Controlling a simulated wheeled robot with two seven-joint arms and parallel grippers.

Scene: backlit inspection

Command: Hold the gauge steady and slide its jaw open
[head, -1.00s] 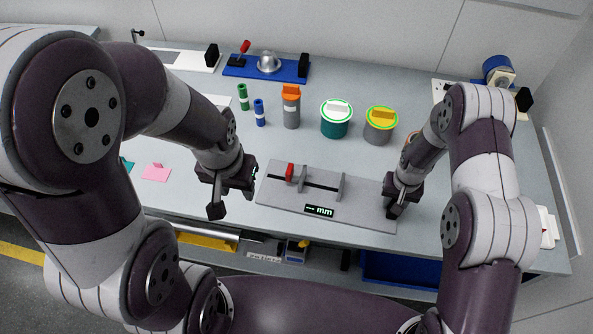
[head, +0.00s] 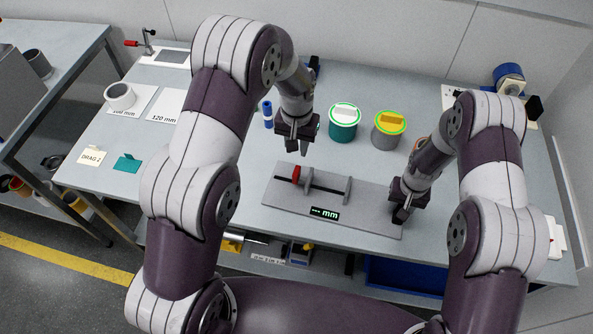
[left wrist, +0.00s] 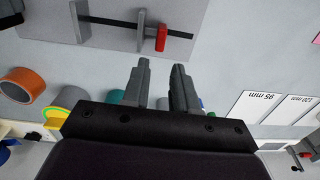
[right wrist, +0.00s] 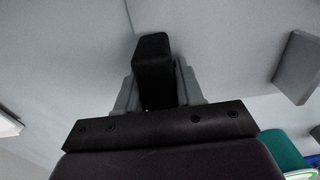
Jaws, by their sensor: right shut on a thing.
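The gauge is a grey plate (head: 350,214) with a dark slot, a lit display reading mm (head: 325,213), a red-tabbed jaw (head: 296,173) at the left and a grey upright (head: 347,190) to its right. The red tab (left wrist: 161,38) also shows in the left wrist view, beside a grey upright. My left gripper (head: 300,150) hangs behind the gauge, clear of the red tab. Its fingers (left wrist: 158,85) are apart with nothing between them. My right gripper (head: 401,214) is at the plate's right end, shut on a black block (right wrist: 153,65).
Behind the gauge stand a teal canister (head: 343,126), a grey canister with a yellow lid (head: 388,132) and a blue cylinder (head: 268,116). White cards (head: 165,106) and a teal card (head: 127,163) lie to the left.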

